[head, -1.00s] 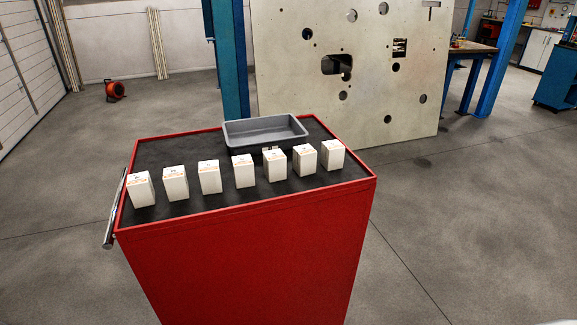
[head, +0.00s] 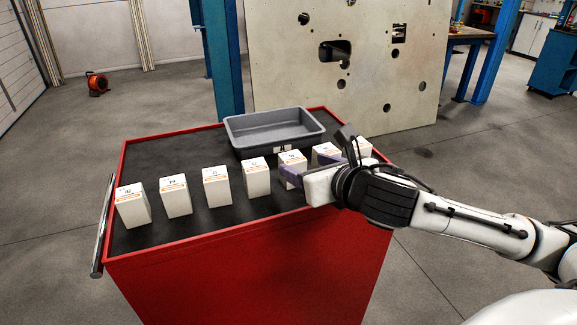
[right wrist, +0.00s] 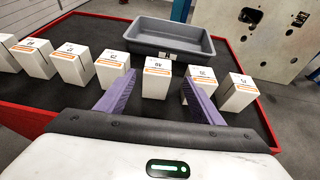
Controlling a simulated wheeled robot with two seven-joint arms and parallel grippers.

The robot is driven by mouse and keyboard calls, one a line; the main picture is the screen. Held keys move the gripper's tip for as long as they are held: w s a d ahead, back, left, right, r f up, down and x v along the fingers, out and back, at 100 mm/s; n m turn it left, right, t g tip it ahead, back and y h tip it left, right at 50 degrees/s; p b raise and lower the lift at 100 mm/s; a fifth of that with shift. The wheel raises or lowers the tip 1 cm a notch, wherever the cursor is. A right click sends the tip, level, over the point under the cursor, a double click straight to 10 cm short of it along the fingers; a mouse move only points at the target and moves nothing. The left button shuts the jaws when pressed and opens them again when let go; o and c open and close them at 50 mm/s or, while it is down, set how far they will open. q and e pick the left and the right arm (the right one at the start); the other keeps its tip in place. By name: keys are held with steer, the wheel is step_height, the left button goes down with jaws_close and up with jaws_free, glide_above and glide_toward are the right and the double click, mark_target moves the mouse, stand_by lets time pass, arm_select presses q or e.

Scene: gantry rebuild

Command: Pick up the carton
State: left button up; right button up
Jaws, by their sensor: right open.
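A row of several white cartons with orange bands and dark printed marks stands upright on the black top of a red cabinet. My right gripper (head: 300,164) is open at the row's right part, its purple fingers spread. In the right wrist view, one carton (right wrist: 157,82) stands ahead, in the gap between the fingers (right wrist: 158,78). It appears to be the third from the right, a carton (head: 293,160) partly hidden by a finger in the head view. The fingers do not visibly grip it. The rightmost carton (head: 363,147) is partly hidden by my arm. My left gripper is not in view.
A grey tray (head: 235,140) lies behind the row on the red cabinet (head: 200,272). Neighbouring cartons (head: 256,178) stand close on both sides, with narrow gaps. A pale panel with holes (head: 290,80) and a blue post (head: 222,60) stand beyond the cabinet.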

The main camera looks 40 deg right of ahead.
mark_target(298, 165)
steer(key=shift+a+f+x, duration=0.1)
steer(key=shift+a+x, duration=0.05)
steer(key=shift+x, duration=1.6)
steer(key=shift+a+f+x, duration=0.1)
steer(key=shift+a+x, duration=0.05)
steer(key=shift+x, duration=1.65)
steer(key=shift+s, duration=0.1)
steer(key=c, duration=1.2)
